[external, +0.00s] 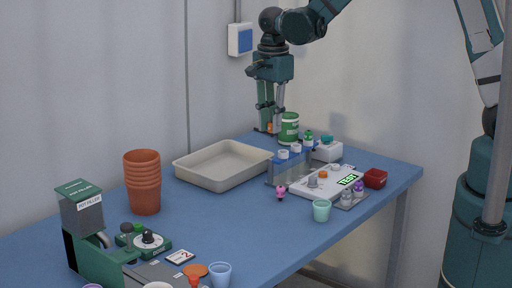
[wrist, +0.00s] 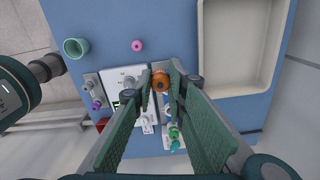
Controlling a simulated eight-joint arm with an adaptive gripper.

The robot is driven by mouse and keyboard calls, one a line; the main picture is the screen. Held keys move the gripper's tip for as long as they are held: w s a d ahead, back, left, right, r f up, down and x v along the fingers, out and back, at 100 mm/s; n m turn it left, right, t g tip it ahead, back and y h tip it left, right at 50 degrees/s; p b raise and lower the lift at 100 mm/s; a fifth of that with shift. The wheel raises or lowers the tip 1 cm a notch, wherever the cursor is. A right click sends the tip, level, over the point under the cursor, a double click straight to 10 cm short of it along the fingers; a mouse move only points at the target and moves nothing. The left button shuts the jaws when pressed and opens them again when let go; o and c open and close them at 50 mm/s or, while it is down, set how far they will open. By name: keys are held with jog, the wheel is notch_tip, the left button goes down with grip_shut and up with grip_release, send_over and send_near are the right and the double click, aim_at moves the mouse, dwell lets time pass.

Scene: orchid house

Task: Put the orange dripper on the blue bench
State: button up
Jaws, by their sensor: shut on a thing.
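The orange dripper (wrist: 159,80) is between the fingertips of my gripper (wrist: 161,77) in the wrist view. My gripper is shut on it. In the external view, my gripper (external: 269,131) points down at the far end of the bench, left of a green tub, with a bit of the orange dripper (external: 270,127) showing between the fingers. The dripper appears to be held above the bench; the exact gap is hard to tell. The blue bench (external: 245,213) runs across the external view and also shows in the wrist view (wrist: 110,20).
A cream tray (external: 222,181) lies left of my gripper. The green tub (external: 289,129), a bottle rack (external: 291,166) and a white tester (external: 325,181) stand to the right. Stacked terracotta pots (external: 144,184) and a pot filler (external: 84,230) are nearer. Bare bench lies in the middle.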

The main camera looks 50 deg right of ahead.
jog(key=s+a+f+b, duration=0.2)
jog(key=s+a, duration=0.3)
jog(key=a, duration=0.6)
jog(key=s+a+f+b, duration=0.2)
jog(key=s+a, duration=0.4)
jog(key=a, duration=0.4)
jog(key=s+a+f+b, duration=0.2)
jog(key=s+a, duration=0.4)
jog(key=a, duration=0.5)
jog(key=shift+s+a+f, duration=0.25)
jog(key=shift+a+f, duration=0.05)
jog(key=shift+f, duration=0.5)
jog(key=shift+f+b, duration=0.5)
jog(key=shift+f, duration=2.4)
jog(key=shift+f, duration=2.1)
jog(key=shift+f+b, duration=0.15)
jog(key=shift+b, duration=0.3)
